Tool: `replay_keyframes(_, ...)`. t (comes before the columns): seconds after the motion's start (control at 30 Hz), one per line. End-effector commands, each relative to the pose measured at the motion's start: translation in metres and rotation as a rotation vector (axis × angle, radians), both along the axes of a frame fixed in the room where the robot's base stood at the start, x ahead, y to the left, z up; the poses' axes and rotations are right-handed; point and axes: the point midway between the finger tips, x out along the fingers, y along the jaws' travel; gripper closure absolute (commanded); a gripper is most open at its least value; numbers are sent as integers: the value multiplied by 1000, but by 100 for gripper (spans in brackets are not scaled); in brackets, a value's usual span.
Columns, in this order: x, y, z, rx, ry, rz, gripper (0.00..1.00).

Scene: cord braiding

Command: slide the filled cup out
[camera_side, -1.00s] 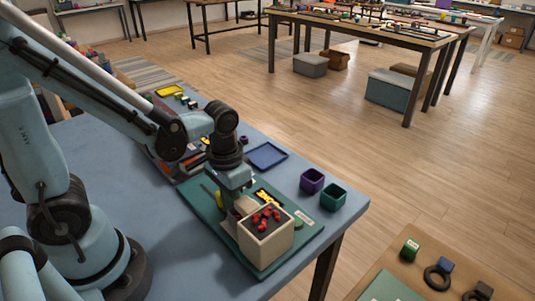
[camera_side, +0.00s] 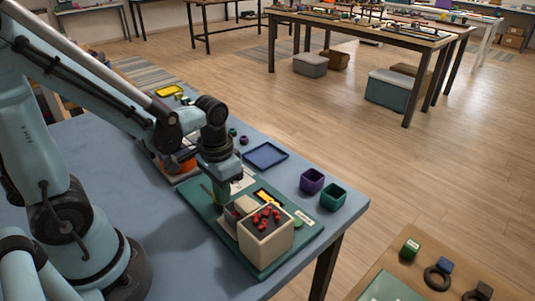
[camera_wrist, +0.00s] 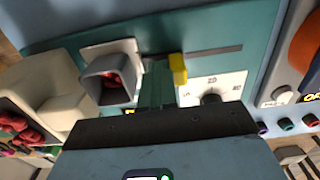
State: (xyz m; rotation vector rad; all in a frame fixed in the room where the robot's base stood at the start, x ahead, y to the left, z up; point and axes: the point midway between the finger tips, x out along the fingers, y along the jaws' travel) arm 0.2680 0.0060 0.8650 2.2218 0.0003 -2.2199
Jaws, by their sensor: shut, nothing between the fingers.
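A grey square cup (camera_wrist: 111,84) with red pieces inside stands on a pale plate in the wrist view. In the side view the grey cup (camera_side: 243,206) is tucked against the cream box (camera_side: 266,240), partly hidden by it. Red pieces lie in the dark top of that box, which also shows at the left of the wrist view (camera_wrist: 55,98). My gripper (camera_wrist: 156,72) is shut and empty, pointing down to the right of the cup in the wrist view, apart from it. In the side view my gripper (camera_side: 221,194) is left of the cup and behind it.
A yellow lever (camera_wrist: 178,67) stands close by my fingers, next to a white dial panel (camera_wrist: 215,88). The green board (camera_side: 215,234) carries the box. A purple bin (camera_side: 312,181), a teal bin (camera_side: 333,195) and a blue tray (camera_side: 265,156) stand beyond.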

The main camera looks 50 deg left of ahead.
Motion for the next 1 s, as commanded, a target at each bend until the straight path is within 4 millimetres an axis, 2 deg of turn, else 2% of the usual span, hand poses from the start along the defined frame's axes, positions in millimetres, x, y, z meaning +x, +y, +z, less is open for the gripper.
replay_keyframes(1.0, 0, 33, 0, 1, 1, 2, 100)
